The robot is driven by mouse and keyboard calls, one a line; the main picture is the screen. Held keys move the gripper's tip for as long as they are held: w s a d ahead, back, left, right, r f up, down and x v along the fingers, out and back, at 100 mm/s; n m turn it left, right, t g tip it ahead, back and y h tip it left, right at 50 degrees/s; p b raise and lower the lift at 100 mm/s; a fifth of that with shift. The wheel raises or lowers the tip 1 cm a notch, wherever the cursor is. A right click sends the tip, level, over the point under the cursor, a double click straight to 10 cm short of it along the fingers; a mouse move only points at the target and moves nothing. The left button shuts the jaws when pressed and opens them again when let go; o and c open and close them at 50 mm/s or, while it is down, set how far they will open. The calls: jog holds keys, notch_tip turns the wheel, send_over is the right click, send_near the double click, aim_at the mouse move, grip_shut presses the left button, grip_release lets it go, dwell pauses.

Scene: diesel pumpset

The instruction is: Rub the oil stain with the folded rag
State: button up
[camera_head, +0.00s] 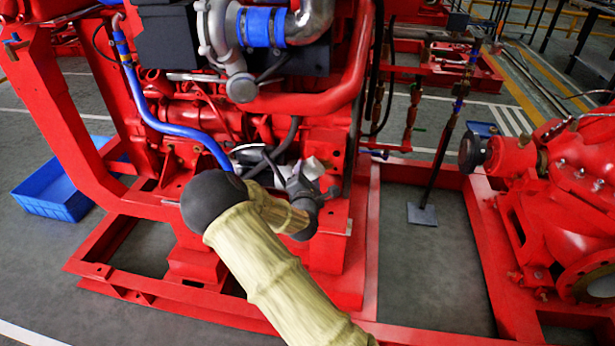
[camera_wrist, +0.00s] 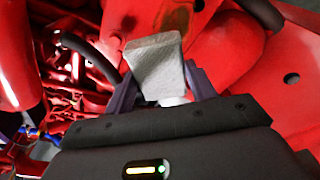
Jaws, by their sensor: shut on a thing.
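The folded rag (camera_wrist: 155,62) is a pale grey, flat-sided pad in the wrist view. My gripper (camera_wrist: 160,88) is shut on it, with one dark finger on each side, and the rag sticks out beyond the fingertips. In the head view, the rag (camera_head: 313,168) is a small pale shape at the end of my gripper (camera_head: 303,183), in front of the red engine frame. A brownish, dark-edged patch that looks like the oil stain (camera_wrist: 176,14) shows on the red surface just beyond the rag. I cannot tell whether the rag touches that surface.
The red diesel engine (camera_head: 215,110) with blue hoses stands close around my gripper. A dark curved hose (camera_wrist: 90,50) is left of the rag in the wrist view. A blue crate (camera_head: 50,190) lies on the floor at left. A red pump (camera_head: 570,180) stands at right.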

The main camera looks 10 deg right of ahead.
aim_at(322, 175)
jog(key=shift+w, duration=0.1)
dwell(0.3)
jog(key=shift+d, duration=0.15)
jog(key=shift+s+d, duration=0.45)
jog(key=shift+d, duration=0.4)
jog(key=shift+s+d, duration=0.45)
jog(key=shift+d, duration=0.4)
jog(key=shift+d, duration=0.1)
jog(key=shift+s+d+p, duration=0.15)
jog(key=shift+s+d, duration=0.05)
jog(key=shift+d, duration=0.45)
jog(key=shift+s+d+p, duration=0.1)
jog(key=shift+s+d, duration=0.15)
jog(key=shift+d, duration=0.35)
jog(key=shift+s+d+p, duration=0.15)
jog(key=shift+s+d, duration=0.05)
jog(key=shift+d, duration=0.45)
jog(key=shift+w, duration=0.25)
jog(key=shift+w+a, duration=0.35)
jog(key=shift+a, duration=0.5)
jog(key=shift+w+a, duration=0.35)
jog(key=shift+a, duration=0.45)
jog(key=shift+w+a, duration=0.1)
jog(key=shift+a, duration=0.05)
